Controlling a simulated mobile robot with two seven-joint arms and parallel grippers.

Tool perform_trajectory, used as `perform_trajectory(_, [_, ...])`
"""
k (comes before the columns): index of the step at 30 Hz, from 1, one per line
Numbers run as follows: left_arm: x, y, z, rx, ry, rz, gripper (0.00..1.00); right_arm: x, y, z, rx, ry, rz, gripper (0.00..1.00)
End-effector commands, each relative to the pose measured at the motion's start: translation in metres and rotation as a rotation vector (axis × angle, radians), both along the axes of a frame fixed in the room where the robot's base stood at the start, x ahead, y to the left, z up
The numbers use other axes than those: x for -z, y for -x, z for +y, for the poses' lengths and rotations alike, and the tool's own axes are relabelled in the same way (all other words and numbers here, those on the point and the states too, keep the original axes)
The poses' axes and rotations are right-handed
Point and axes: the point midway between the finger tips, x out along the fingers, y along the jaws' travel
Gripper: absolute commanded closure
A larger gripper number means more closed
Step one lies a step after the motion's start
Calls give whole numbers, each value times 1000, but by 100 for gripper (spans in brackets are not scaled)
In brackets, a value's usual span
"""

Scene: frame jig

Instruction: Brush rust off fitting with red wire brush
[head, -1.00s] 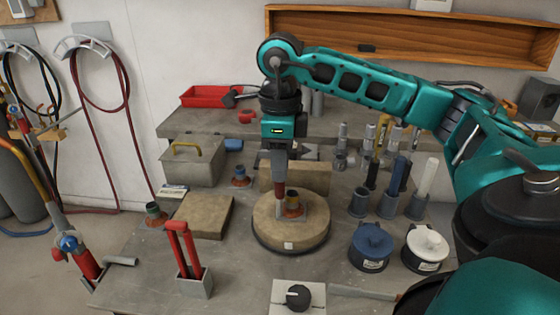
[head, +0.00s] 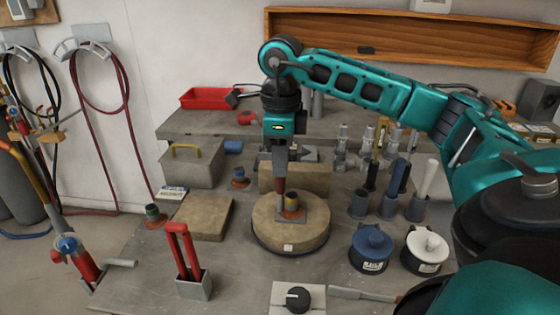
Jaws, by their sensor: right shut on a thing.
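My right gripper (head: 279,168) points straight down over the round turntable (head: 270,235). It is shut on the red wire brush (head: 280,187), of which a short red part shows below the jaws. The fitting (head: 292,203), a rust-brown flange with a short yellowish and dark pipe stub, sits on the turntable. The brush's lower end is at the fitting's left side; I cannot tell whether it touches. The bristles are hard to make out. My left gripper is not in view.
Two similar fittings (head: 155,216) and (head: 240,178) stand to the left on the bench. A holder with red-handled tools (head: 193,287) is at the front left. Blue (head: 370,245) and white (head: 426,248) lidded pots stand right of the turntable. A knob box (head: 298,298) is in front.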

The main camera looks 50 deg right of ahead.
Motion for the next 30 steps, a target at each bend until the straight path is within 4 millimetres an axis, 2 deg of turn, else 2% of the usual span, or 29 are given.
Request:
perform_trajectory(18, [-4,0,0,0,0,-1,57,1,-17,-21,0,0,0,100])
perform_trajectory(30, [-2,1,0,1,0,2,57,3,-5,-6,-2,-1,1,100])
